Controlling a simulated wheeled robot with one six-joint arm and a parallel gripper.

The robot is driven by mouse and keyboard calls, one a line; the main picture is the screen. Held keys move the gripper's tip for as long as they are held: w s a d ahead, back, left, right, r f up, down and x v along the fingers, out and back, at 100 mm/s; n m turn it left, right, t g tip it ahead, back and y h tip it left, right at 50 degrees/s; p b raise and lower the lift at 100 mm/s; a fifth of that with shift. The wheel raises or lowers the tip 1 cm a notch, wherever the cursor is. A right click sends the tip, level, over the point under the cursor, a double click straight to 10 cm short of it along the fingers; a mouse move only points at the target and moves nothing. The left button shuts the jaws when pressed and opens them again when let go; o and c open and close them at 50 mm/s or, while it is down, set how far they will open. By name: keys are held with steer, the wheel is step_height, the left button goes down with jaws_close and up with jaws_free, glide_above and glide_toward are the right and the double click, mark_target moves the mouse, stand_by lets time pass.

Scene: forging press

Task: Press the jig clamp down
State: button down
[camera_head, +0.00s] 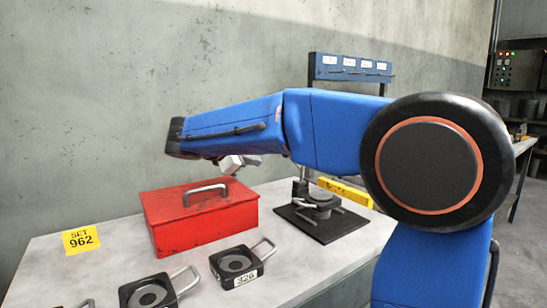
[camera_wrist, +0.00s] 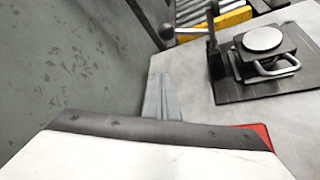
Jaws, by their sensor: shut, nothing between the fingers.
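The jig stands on a black base plate (camera_head: 345,224) at the table's back right; the plate also shows in the wrist view (camera_wrist: 275,86). A die with a pale round top (camera_wrist: 262,39) and a wire handle (camera_wrist: 279,68) sits in it. The jig clamp (camera_wrist: 212,42) is a dark upright post beside the die, with an arm ending in a round grey knob (camera_wrist: 166,31). The clamp arm appears raised. My gripper (camera_wrist: 160,82) is shut and empty, apart from the knob. In the head view my gripper (camera_head: 238,163) hangs above the red toolbox.
The red toolbox (camera_head: 205,222) with a top handle stands left of the jig. Several handled dies, one marked 326 (camera_head: 238,268), lie along the front. A yellow sign (camera_head: 81,239) reads SET 962. A blue labelled rack (camera_head: 350,68) stands behind. The wall is close.

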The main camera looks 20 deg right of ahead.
steer(key=w+d, duration=0.2)
steer(key=d, duration=0.7)
steer(key=shift+w+f, duration=0.15)
steer(key=shift+f, duration=0.25)
stand_by(0.6)
